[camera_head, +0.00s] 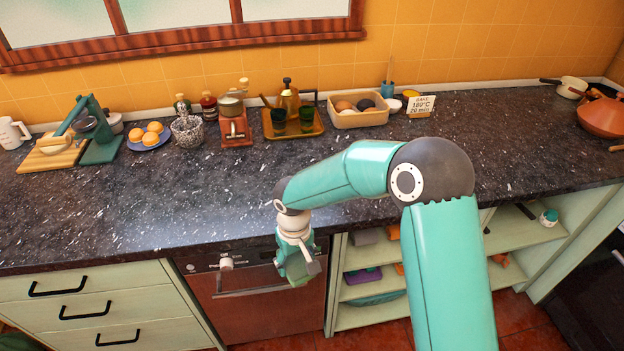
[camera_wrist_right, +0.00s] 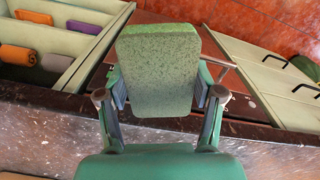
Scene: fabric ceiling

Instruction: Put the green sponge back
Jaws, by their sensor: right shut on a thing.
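My right gripper (camera_head: 297,270) hangs in front of the counter's front edge, before the red-brown dishwasher front (camera_head: 262,292). In the right wrist view, my right gripper (camera_wrist_right: 161,98) is shut on the green sponge (camera_wrist_right: 159,65), with one finger at each side of it. The sponge is a rounded, speckled green block. In the head view it is hard to tell apart from the green gripper. My left gripper is not in view.
Open shelves (camera_head: 372,290) right of the dishwasher hold a purple item (camera_head: 363,275) and other coloured pieces. The dark speckled counter (camera_head: 150,200) is bare at its front. A fruit plate (camera_head: 150,140), tray (camera_head: 293,127) and bread box (camera_head: 358,116) stand along its back.

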